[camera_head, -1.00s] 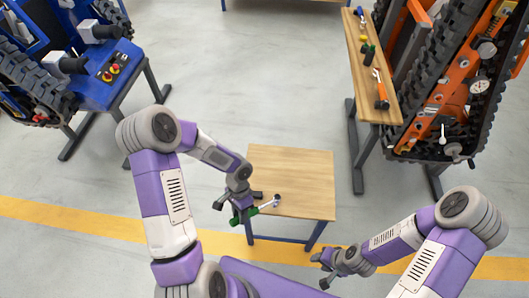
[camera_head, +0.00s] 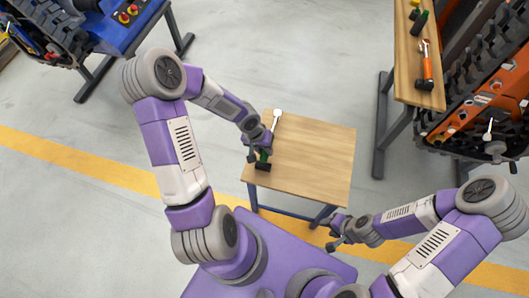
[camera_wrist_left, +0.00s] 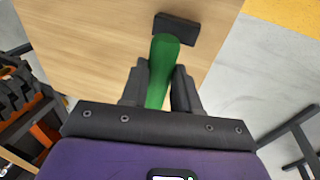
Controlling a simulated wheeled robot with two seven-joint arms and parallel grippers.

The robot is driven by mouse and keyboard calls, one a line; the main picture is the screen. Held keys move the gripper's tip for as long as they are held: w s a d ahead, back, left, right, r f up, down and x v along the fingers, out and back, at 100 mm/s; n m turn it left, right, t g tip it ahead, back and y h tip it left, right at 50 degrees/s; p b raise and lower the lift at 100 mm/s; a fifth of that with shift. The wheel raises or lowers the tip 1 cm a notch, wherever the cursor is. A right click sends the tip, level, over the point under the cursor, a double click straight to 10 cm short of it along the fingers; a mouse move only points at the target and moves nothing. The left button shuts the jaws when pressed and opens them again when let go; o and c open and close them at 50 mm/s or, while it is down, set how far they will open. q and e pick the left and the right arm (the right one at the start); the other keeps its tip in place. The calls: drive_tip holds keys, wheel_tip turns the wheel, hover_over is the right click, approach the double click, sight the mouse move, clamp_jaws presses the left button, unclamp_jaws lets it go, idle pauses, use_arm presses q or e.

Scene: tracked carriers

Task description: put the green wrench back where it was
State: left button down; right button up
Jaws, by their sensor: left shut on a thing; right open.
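The green wrench has a green handle and a pale metal head (camera_head: 277,114). My left gripper (camera_head: 259,153) is shut on its green handle, above the left part of a small wooden table (camera_head: 315,160). The head points away from me. In the left wrist view the green handle (camera_wrist_left: 163,62) stands between the two fingers of the left gripper (camera_wrist_left: 160,88). The handle's end is close to a black block (camera_wrist_left: 176,29); whether they touch cannot be told. My right gripper (camera_head: 339,233) is open and empty, apart from the table's front right corner.
A wooden shelf (camera_head: 413,70) at the upper right bears an orange-handled wrench (camera_head: 427,70) and a dark green-handled tool (camera_head: 419,22). An orange tracked carrier (camera_head: 470,110) stands beside it. A blue carrier (camera_head: 110,30) is at upper left. Floor between is clear.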

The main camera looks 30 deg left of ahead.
use_arm(q)
wheel_tip(320, 180, down, 3)
drive_tip(key=shift+f+b, duration=0.15)
drive_tip(key=shift+b, duration=0.45)
use_arm(e)
drive_tip(key=shift+f, duration=0.9)
use_arm(q)
drive_tip(key=c, duration=0.8)
unclamp_jaws()
